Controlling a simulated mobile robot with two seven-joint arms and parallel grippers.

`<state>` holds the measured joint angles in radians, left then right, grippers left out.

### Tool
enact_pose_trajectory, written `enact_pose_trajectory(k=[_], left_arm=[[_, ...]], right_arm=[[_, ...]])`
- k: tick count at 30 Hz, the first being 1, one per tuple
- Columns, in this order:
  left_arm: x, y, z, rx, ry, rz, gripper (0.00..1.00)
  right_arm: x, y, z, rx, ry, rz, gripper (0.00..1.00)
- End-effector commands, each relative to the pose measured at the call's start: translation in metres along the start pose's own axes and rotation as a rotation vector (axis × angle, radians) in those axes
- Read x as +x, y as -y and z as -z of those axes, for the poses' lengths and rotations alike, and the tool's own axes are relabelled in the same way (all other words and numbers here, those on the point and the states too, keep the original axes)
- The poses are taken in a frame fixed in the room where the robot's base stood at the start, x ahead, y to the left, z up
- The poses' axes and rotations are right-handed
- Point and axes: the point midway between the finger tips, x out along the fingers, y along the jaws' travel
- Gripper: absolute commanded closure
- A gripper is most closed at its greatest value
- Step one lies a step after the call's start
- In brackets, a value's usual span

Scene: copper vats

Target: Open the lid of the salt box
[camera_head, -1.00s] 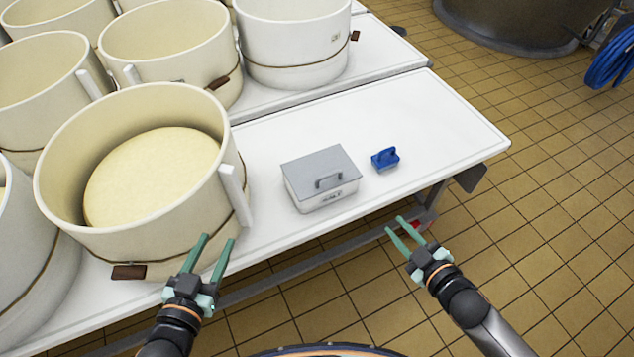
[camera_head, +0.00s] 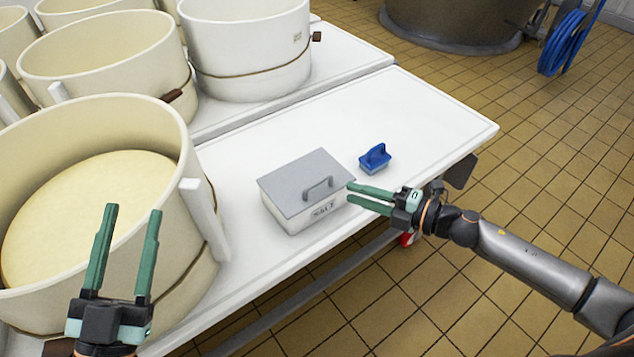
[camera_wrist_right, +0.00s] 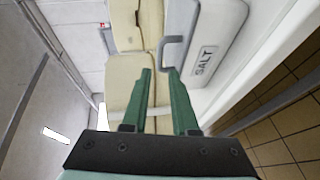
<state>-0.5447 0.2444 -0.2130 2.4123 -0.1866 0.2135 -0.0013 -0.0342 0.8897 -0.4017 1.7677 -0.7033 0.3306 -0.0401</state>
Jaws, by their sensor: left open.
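The salt box (camera_head: 285,218) is white with a flat grey lid (camera_head: 296,180), lying closed on the white table. A grey handle (camera_head: 318,187) stands at the lid's front edge, above the SALT label. My right gripper (camera_head: 349,192) is open and empty at the box's right front corner, its fingers pointing left towards the handle. In the right wrist view its fingertips (camera_wrist_right: 160,72) are close to the handle (camera_wrist_right: 172,48); whether they touch cannot be told. The label side of the salt box (camera_wrist_right: 207,58) is on the right there. My left gripper (camera_head: 132,210) is open and empty before the nearest vat.
A blue brush-like object (camera_head: 375,158) lies on the table just behind and right of the box. A round cream vat (camera_head: 165,245) holding a pale cheese-like disc (camera_head: 75,205) stands left of the box. The table (camera_head: 430,115) is bare at the right.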

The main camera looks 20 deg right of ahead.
Motion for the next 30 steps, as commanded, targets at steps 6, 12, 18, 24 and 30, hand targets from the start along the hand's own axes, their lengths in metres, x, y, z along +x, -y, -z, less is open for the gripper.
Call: enact_pose_trajectory(k=[6,12,18,24,30], left_arm=[[0.000,0.000,0.002,0.003,-0.009,0.000,0.50],[-0.001,0.000,0.004,0.007,-0.024,-0.001,0.50],[-0.001,0.000,0.015,0.018,-0.073,-0.002,0.50],[0.001,0.001,0.032,0.036,-0.126,-0.008,0.50],[0.002,0.002,0.035,0.040,-0.138,-0.009,0.50]], right_arm=[[0.034,-0.001,-0.001,0.001,0.001,-0.004,0.73],[0.067,-0.001,-0.001,0.002,0.001,-0.004,0.73],[0.090,0.000,-0.001,0.002,0.002,-0.002,0.73],[0.099,0.000,0.000,0.004,0.002,-0.001,0.73],[0.100,0.000,0.000,0.003,0.002,0.000,0.73]])
